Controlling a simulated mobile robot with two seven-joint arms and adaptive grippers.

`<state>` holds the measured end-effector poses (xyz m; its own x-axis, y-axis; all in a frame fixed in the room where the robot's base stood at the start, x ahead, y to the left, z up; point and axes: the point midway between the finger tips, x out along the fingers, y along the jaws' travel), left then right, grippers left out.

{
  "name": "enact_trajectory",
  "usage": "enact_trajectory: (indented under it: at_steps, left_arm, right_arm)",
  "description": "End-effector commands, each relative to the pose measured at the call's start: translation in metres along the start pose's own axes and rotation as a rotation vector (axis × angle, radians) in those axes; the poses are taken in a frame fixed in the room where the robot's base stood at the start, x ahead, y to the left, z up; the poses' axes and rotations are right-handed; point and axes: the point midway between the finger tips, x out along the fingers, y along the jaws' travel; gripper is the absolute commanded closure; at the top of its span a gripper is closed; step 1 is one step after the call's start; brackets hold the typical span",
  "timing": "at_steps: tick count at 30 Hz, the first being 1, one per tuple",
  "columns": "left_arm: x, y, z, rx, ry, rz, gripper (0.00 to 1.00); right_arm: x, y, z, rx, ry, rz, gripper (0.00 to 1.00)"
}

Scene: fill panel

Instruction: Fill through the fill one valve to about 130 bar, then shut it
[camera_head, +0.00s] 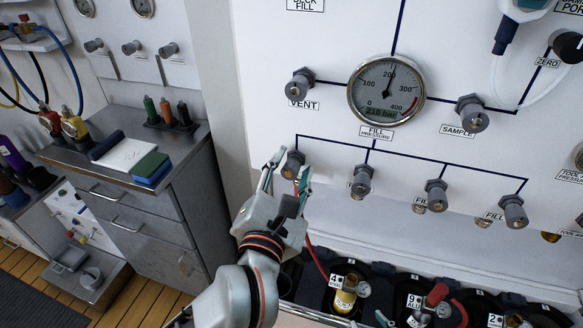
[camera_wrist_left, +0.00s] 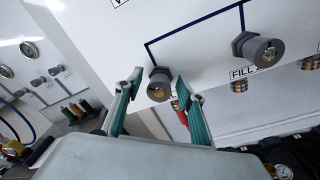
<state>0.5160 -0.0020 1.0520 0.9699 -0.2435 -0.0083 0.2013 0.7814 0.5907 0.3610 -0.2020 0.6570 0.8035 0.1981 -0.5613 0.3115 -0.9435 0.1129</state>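The fill one valve (camera_head: 292,163) is a grey knob at the left end of the row of fill valves; its label is hidden. My left gripper (camera_head: 291,166) is open, with its fingertips on either side of this knob. In the left wrist view the knob (camera_wrist_left: 159,86) shows between the green-padded fingers (camera_wrist_left: 158,82), with gaps on both sides. I cannot tell how far the valve is turned. The round fill pressure gauge (camera_head: 386,90) reads 210 bar on its display, its needle just past 200. My right gripper is not in view.
More fill valves (camera_head: 436,194) continue to the right. The vent valve (camera_head: 299,83) and sample valve (camera_head: 470,113) flank the gauge. Below stand cylinders (camera_head: 344,295), and a red hose (camera_head: 317,258) hangs near my left gripper. A steel cabinet (camera_head: 146,205) stands at left.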

Motion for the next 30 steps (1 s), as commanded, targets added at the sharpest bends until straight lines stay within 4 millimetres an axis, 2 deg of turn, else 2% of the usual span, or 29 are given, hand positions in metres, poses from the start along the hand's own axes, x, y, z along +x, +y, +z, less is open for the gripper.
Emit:
enact_trajectory:
  at_steps: [8, 13, 17, 24, 30]
  left_arm:
    - [0.000, 0.000, 0.000, 0.001, 0.000, 0.000, 0.61]
    - [-0.010, 0.000, 0.000, 0.001, -0.001, -0.001, 0.61]
    - [-0.032, -0.001, -0.001, 0.000, 0.001, -0.003, 0.61]
    - [-0.081, -0.001, -0.001, -0.001, 0.002, -0.004, 0.61]
    - [-0.110, 0.000, -0.001, 0.001, 0.001, -0.001, 0.61]
  right_arm:
    - [0.000, 0.001, 0.001, -0.002, -0.002, 0.001, 0.60]
    - [0.000, 0.001, 0.001, -0.003, -0.003, 0.001, 0.60]
    - [0.000, 0.001, 0.001, -0.002, -0.002, 0.001, 0.60]
    - [0.000, 0.000, 0.001, -0.001, -0.001, 0.000, 0.60]
    - [0.000, 0.000, 0.000, -0.001, -0.001, 0.000, 0.60]
